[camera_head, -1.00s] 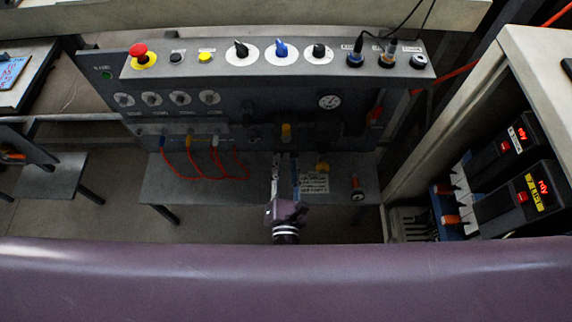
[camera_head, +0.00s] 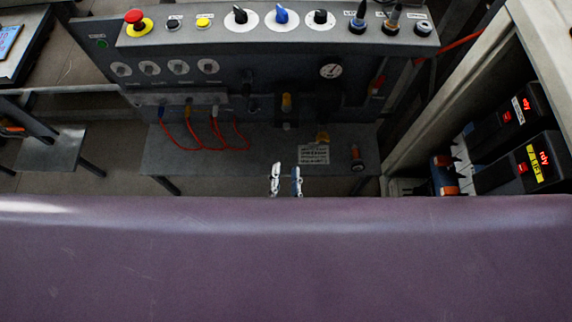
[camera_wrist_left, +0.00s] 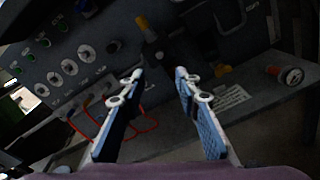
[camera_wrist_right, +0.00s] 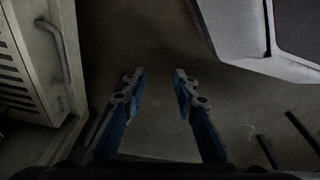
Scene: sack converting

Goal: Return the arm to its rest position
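My left gripper (camera_head: 286,181) shows just above the purple edge of my own body in the head view. Its two fingers stand apart with nothing between them. In the left wrist view the left gripper (camera_wrist_left: 158,80) is open and empty, pointing toward the control panel with a gap before it. My right gripper (camera_wrist_right: 160,78) is open and empty in the right wrist view, over bare floor. The right gripper does not show in the head view. Most of the left arm is hidden behind the purple body.
A control panel (camera_head: 215,90) with knobs, a red emergency button (camera_head: 134,17) and a gauge (camera_head: 330,71) stands ahead. Below it is a grey shelf (camera_head: 270,150) with red cables (camera_head: 190,146). A cabinet with dark modules (camera_head: 520,165) stands at right. A pale cabinet (camera_wrist_right: 35,60) is left of the right gripper.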

